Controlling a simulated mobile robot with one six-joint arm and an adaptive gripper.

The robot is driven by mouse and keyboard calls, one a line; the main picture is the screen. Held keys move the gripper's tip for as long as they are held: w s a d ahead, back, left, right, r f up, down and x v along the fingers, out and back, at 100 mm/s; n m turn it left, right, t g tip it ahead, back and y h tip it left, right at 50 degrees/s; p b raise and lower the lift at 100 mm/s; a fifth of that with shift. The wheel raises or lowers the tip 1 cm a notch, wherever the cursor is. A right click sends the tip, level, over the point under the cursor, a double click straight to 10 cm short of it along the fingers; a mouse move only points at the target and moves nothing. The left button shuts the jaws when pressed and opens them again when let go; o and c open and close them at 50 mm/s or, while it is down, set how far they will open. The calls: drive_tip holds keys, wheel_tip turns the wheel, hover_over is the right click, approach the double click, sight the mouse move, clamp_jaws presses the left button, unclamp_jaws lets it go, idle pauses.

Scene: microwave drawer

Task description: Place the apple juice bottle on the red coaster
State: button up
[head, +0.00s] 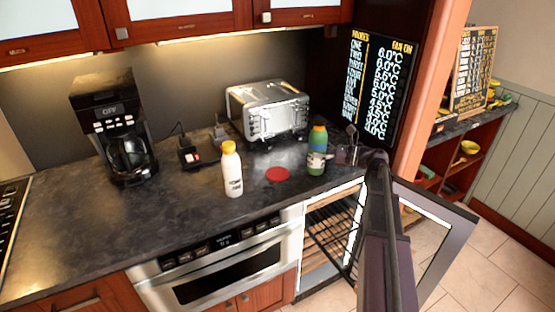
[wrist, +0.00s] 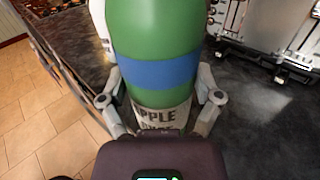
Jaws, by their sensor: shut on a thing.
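My gripper (head: 332,157) is at the bottle from the right in the head view. In the wrist view the bottle (wrist: 155,60) is between both fingers, and part of the word "APPLE" shows on its label. The red coaster (head: 277,174) lies flat and empty on the counter, left of the bottle. I cannot tell whether the bottle's base touches the counter.
A white bottle with a yellow cap (head: 231,169) stands left of the coaster. Below the counter, a glass door (head: 437,225) stands open at the right.

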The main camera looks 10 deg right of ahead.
drive_tip(key=f+b+x, duration=0.1)
drive_tip(key=x, duration=1.1)
drive_tip(key=shift+w+a, duration=0.2)
drive_tip(key=shift+w, duration=0.3)
drive_tip(key=shift+w+f, duration=0.1)
drive_tip(key=shift+f, duration=0.05)
drive_tip(key=shift+w+a+f+b, duration=0.1)
drive_tip(key=shift+a+f+b, duration=0.2)
drive_tip(key=shift+f+b, duration=0.65)
drive_tip(key=shift+w+a+f+b, duration=0.15)
drive_tip(key=shift+a+f+b, duration=0.1)
drive_tip(key=shift+f+b, duration=0.65)
drive_tip(key=o, duration=1.1)
drive_tip(key=shift+r, duration=0.1)
